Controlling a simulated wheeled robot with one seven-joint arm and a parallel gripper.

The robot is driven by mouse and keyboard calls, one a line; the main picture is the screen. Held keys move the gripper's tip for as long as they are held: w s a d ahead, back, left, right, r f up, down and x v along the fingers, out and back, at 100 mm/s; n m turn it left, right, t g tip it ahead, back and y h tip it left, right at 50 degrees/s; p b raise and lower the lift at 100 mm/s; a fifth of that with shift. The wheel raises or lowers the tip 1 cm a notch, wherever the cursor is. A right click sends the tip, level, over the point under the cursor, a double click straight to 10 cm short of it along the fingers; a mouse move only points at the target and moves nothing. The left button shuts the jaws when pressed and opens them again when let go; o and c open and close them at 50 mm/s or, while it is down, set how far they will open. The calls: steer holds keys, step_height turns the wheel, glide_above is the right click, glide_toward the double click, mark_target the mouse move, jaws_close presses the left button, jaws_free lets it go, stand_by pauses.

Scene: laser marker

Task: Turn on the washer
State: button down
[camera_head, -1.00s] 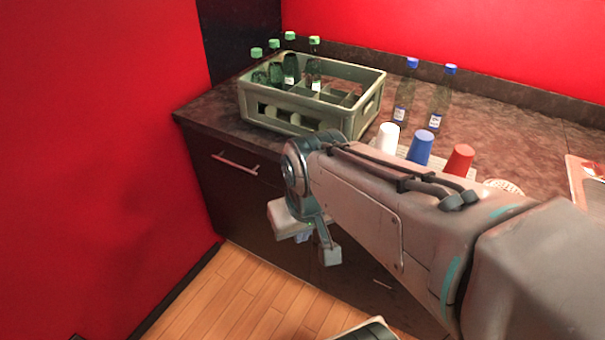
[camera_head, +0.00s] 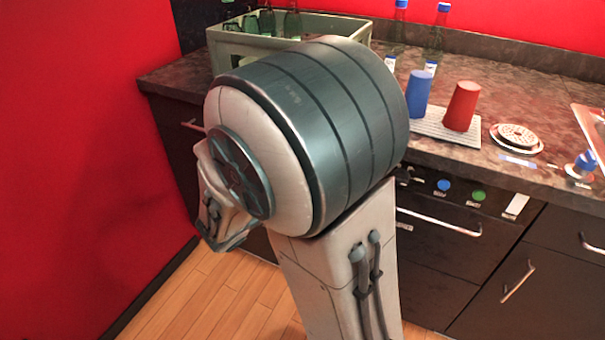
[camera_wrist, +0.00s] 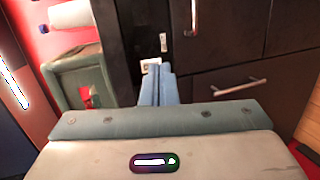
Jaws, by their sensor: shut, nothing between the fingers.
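The front panel under the counter that looks like the washer (camera_head: 430,206) is in the head view, right of my arm. It carries a blue button (camera_head: 443,185), a green button (camera_head: 478,195) and a white tag or switch (camera_head: 516,206), with a bar handle below. My arm covers its left part. My gripper (camera_wrist: 158,70) shows in the wrist view with its blue fingers together and empty. They point at dark fronts, and a small white piece (camera_wrist: 152,65) shows just behind the tips. I cannot tell whether they touch it. In the head view the fingers are not clearly visible.
The wrist view shows a greenish box (camera_wrist: 85,78) at left and bar handles (camera_wrist: 238,88).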

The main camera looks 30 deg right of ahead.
steer(key=w+a+t, duration=0.1)
steer(key=w+a+f+n+t+b, duration=0.1)
steer(key=shift+w+a+f+n+t, duration=0.1)
steer(key=shift+w+a+n+t, duration=0.2)
steer(key=shift+w+t, duration=0.1)
steer(key=b+x, duration=0.1)
steer(key=x, duration=1.3)
steer(key=shift+b, duration=0.3)
steer(key=shift+f, duration=0.1)
